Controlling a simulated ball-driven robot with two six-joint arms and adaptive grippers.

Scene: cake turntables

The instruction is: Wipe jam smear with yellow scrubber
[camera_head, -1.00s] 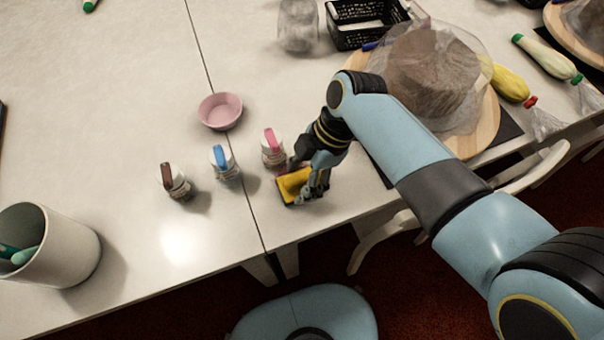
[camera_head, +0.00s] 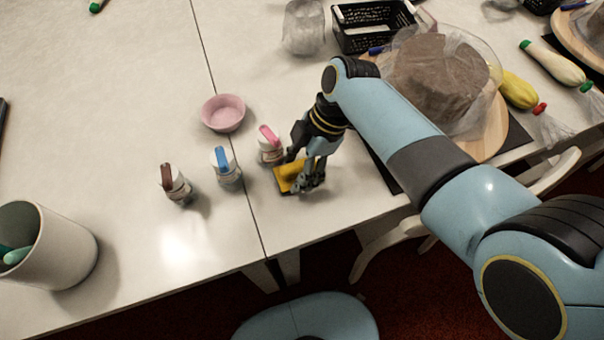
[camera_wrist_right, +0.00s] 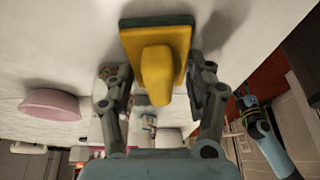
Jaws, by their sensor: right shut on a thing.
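The yellow scrubber (camera_head: 287,178) has a yellow body with a handle and a dark green pad. My right gripper (camera_head: 309,178) is shut on it at the table near the front edge, beside the pink-topped bottle. In the right wrist view the scrubber (camera_wrist_right: 157,60) sits between the two fingers of the right gripper (camera_wrist_right: 160,88), its handle toward the camera. Whether the pad touches the table is hard to tell. I cannot make out a jam smear; the scrubber and gripper hide the table beneath them.
Bottles with pink (camera_head: 270,146), blue (camera_head: 225,167) and brown (camera_head: 174,185) tops stand left of the gripper. A pink bowl (camera_head: 223,113) is behind them. A wrapped cake (camera_head: 437,75) on a wooden turntable (camera_head: 491,133) stands right. A white cup (camera_head: 62,250) is at left.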

